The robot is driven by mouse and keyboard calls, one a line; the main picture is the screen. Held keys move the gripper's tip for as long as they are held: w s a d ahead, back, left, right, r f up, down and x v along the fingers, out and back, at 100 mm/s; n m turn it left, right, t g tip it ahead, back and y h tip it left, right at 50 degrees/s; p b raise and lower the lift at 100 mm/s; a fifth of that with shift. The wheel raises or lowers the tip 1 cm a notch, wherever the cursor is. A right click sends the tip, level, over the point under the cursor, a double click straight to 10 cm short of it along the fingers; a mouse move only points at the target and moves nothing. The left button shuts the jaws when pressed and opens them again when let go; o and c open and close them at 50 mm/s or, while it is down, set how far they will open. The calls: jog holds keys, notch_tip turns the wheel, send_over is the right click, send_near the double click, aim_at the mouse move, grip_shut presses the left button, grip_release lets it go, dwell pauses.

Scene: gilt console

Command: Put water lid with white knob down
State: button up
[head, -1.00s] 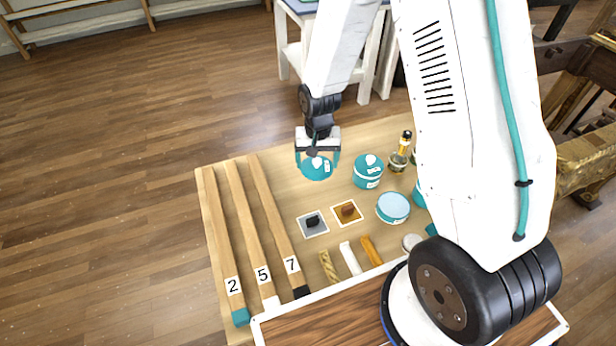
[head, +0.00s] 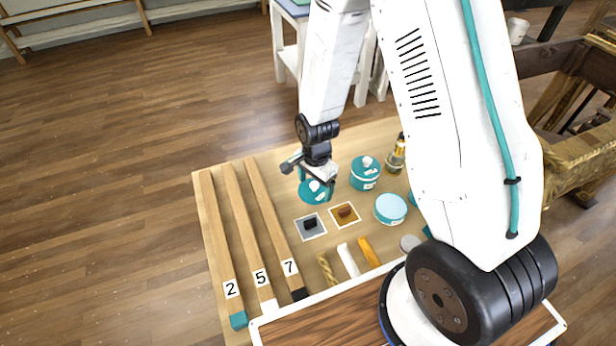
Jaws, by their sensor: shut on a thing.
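The teal lid with a white knob (head: 313,193) is held by my gripper (head: 316,180), low over the wooden table top. The fingers are shut at the lid's knob and partly hide it. I cannot tell whether the lid's underside touches the table. A teal pot with its own white-knobbed lid (head: 365,174) stands to the right of the gripper. An open-looking teal pot with a pale blue top (head: 390,209) stands to the lower right.
Long bars numbered 2, 5 and 7 (head: 262,220) lie at left. A bottle (head: 396,155) stands at right. Bare table (head: 275,165) shows left of the gripper.

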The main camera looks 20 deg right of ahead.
jog(key=w, duration=0.6)
jog(key=shift+d+f, duration=0.25)
jog(key=shift+w+f, duration=0.2)
jog(key=shift+f, duration=1.6)
jog(key=o, duration=0.9)
jog(key=shift+f, duration=0.1)
